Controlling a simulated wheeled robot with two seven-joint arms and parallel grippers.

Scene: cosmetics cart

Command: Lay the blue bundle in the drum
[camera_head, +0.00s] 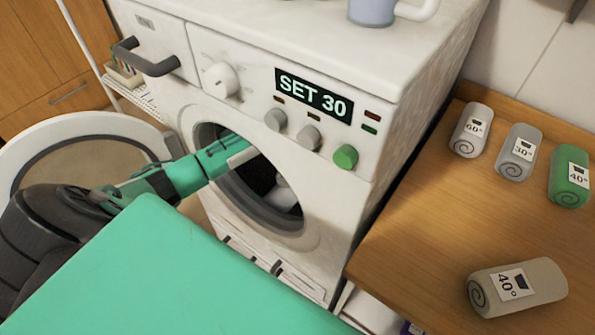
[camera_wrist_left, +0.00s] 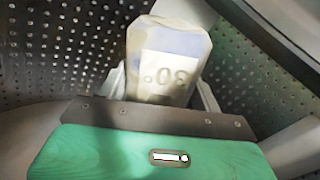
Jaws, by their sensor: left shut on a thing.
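The washing machine's drum shows as a dark round opening (camera_head: 292,218) in the head view. Its perforated metal wall (camera_wrist_left: 60,50) fills the back of the left wrist view. My left gripper (camera_head: 243,158) reaches through the opening. In the left wrist view it is shut on a pale bluish bundle (camera_wrist_left: 172,45) with a 30° label, seen upside down. The bundle is inside the drum; whether it touches the wall is unclear. In the head view a whitish shape (camera_head: 284,195) shows inside the opening. My right gripper is not in view.
The round door (camera_head: 70,128) stands open at the left. The display reads SET 30 (camera_head: 313,95). On the wooden counter (camera_head: 440,225) at right lie a white 60° bundle (camera_head: 471,130), a grey 30° bundle (camera_head: 514,155), a green 40° bundle (camera_head: 568,180) and a beige 40° bundle (camera_head: 535,280).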

